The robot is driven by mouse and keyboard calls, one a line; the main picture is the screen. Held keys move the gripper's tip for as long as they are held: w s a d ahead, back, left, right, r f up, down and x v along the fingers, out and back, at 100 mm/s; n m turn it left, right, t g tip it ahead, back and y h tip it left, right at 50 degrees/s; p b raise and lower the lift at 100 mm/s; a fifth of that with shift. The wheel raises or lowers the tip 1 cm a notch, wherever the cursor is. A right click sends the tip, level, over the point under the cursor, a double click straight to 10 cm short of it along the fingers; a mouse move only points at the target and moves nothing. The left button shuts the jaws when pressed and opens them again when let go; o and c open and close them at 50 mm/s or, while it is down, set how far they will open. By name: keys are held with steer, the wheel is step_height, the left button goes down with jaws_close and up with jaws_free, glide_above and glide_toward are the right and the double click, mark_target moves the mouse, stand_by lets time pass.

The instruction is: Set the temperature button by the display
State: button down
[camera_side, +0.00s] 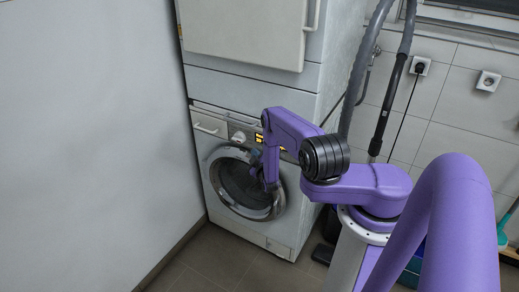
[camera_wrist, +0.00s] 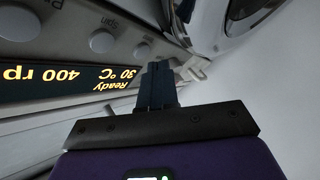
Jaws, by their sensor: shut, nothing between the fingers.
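The lit display (camera_wrist: 75,83) shows upside down in the wrist view and reads "Ready", "30 °C" and "400 rp". In the side view the display (camera_side: 259,138) is a small yellow patch on the lower machine's panel, partly hidden by my arm. Beside the display is a row of round buttons: one (camera_wrist: 103,41) near the label "Spin", and a smaller-looking one (camera_wrist: 142,50) close to my fingertips, its label unreadable. My gripper (camera_wrist: 157,68) is shut and empty in front of the panel; I cannot tell whether it touches anything. It also shows in the side view (camera_side: 268,184).
The round glass door (camera_side: 238,185) of the lower machine is shut, below the panel. A large round knob (camera_side: 239,136) is left of the display. Another machine (camera_side: 245,30) is stacked above. A plain wall (camera_side: 90,130) stands at left.

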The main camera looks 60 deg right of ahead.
steer(key=shift+d, duration=0.1)
stand_by(0.6)
steer(key=shift+d, duration=0.35)
steer(key=shift+d, duration=0.35)
stand_by(0.6)
steer(key=shift+a, duration=0.8)
steer(key=shift+a, duration=2.5)
